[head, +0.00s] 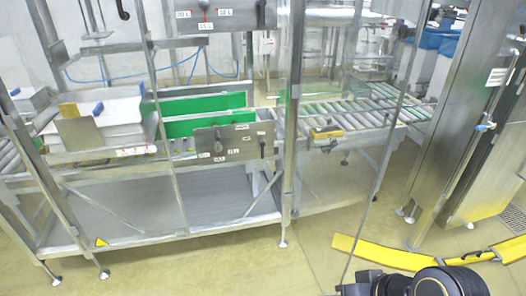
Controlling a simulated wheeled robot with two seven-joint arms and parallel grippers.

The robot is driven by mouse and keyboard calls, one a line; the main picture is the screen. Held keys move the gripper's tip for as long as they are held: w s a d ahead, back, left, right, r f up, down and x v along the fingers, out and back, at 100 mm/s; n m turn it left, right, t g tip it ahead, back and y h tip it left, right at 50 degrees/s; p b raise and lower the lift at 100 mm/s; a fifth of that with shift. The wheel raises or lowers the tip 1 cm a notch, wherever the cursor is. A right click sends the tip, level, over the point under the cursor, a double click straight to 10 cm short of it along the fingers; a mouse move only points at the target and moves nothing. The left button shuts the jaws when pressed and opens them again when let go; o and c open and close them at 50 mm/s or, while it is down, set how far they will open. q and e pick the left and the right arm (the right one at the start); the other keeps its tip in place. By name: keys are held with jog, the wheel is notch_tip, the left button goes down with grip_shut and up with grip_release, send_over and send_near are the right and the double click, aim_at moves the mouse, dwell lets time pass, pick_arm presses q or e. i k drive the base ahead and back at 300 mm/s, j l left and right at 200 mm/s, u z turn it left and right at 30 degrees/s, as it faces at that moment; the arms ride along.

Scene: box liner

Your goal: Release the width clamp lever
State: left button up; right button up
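A metal control panel (227,142) with small white labels sits on the front of the box liner machine. A dark lever handle (262,144) stands at its right end, and a small knob (217,147) is left of it. A yellow handle (327,133) with a dark part below it is on the side of the roller conveyor to the right. I cannot read the labels, so I cannot tell which of these is the width clamp lever. A black arm part of mine shows at the bottom right, far from both handles. No gripper fingers show.
Green side plates (205,104) stand behind the panel. A white stack (120,115) with yellow and blue pieces lies at left. Steel posts (291,110) rise in front of the machine. A yellow barrier (375,252) lies low at right. Floor (320,240) at front centre is clear.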

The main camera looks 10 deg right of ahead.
aim_at(262, 143)
jog(key=i+j, duration=0.2)
jog(key=i, duration=0.25)
jog(key=i+j, duration=0.15)
jog(key=i, duration=0.25)
jog(key=i+j+z, duration=0.1)
jog(key=i, duration=0.35)
jog(key=i+j, duration=0.3)
jog(key=i+z, duration=0.05)
jog(key=i, duration=0.05)
